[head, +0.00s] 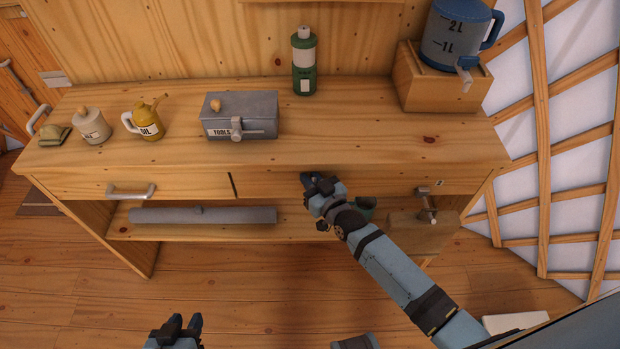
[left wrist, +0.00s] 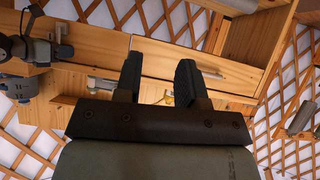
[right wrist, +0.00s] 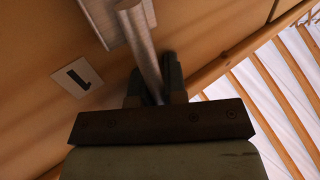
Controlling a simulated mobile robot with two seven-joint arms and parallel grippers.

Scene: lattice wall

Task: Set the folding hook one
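Folding hook one shows in the right wrist view as a pale metal bar (right wrist: 140,45) standing out from a metal plate (right wrist: 96,18). A label marked "1" (right wrist: 77,77) is beside it on the wooden front. My right gripper (right wrist: 155,82) is close around the bar's end, one finger on each side, and looks shut on it. In the head view my right gripper (head: 310,180) is at the bench's right front panel and hides this hook. My left gripper (head: 180,326) is low in front of the bench; in the left wrist view (left wrist: 158,80) it is open and empty.
A second hook (head: 427,203) is further right on the front, with a wooden block (head: 405,232) below it. The left drawer has a handle (head: 131,191). A toolbox (head: 240,115), oil can (head: 147,122) and green bottle (head: 304,65) stand on top. A grey roll (head: 200,215) lies underneath.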

